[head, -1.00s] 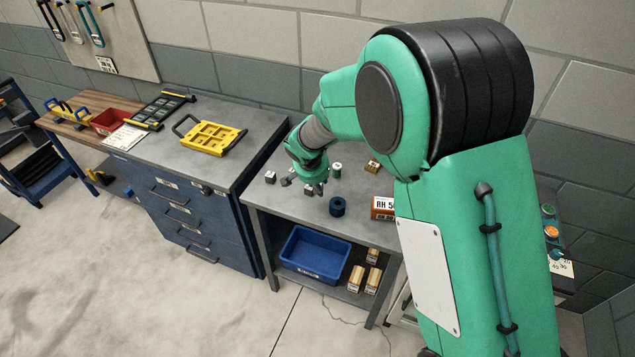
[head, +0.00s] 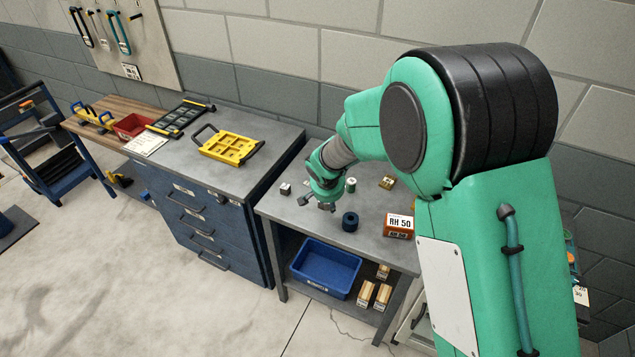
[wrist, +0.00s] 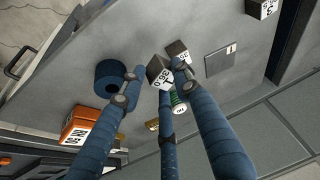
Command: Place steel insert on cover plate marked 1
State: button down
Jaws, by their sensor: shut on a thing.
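In the wrist view, my gripper (wrist: 153,82) is shut on a dark steel insert (wrist: 158,73) with a white numbered label, held at the fingertips. A second dark block (wrist: 179,50) with a number label is close beside it at the right fingertip; I cannot tell whether they touch. A flat grey plate (wrist: 220,62) with a small white label lies to the right of the fingers. The label's mark is too small to read surely. In the head view, my gripper (head: 326,205) is low over the grey bench, and the held insert is hard to make out.
On the bench (head: 375,222) are a dark blue ring (head: 350,221), an orange box marked RH 50 (head: 399,225), a green-and-white cylinder (head: 351,185), a brass block (head: 387,182) and another labelled block (head: 285,188). A blue bin (head: 326,268) is below. A yellow tray (head: 232,147) stands on the cabinet.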

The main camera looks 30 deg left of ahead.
jog(key=shift+a+r+n+y+p, duration=0.1)
jog(key=shift+a+n+y+p, duration=0.15)
jog(key=shift+n+p, duration=0.3)
jog(key=shift+a+r+n+y+p, duration=0.1)
jog(key=shift+a+n+y+p, duration=0.05)
jog(key=shift+n+y+p, duration=0.3)
jog(key=shift+w+a+r+n+g+y+p, duration=0.1)
jog(key=shift+w+a+n+g+y+p, duration=0.15)
jog(key=shift+n+p, duration=0.35)
jog(key=shift+w+r+n+g+y+p, duration=0.15)
jog(key=shift+w+n+g+p, duration=0.2)
jog(key=shift+n+p, duration=0.2)
jog(key=w+a, duration=0.3)
jog(key=w, duration=0.1)
jog(key=w+a+f, duration=0.1)
jog(key=w+a, duration=0.2)
jog(key=w, duration=0.1)
jog(key=w+a, duration=0.3)
jog(key=w, duration=0.1)
jog(key=shift+w+a+f+b, duration=0.3)
jog(key=shift+w+a, duration=0.05)
jog(key=shift+a, duration=0.05)
jog(key=shift+f, duration=1.7)
jog(key=shift+f+b, duration=0.15)
jog(key=shift+b, duration=0.15)
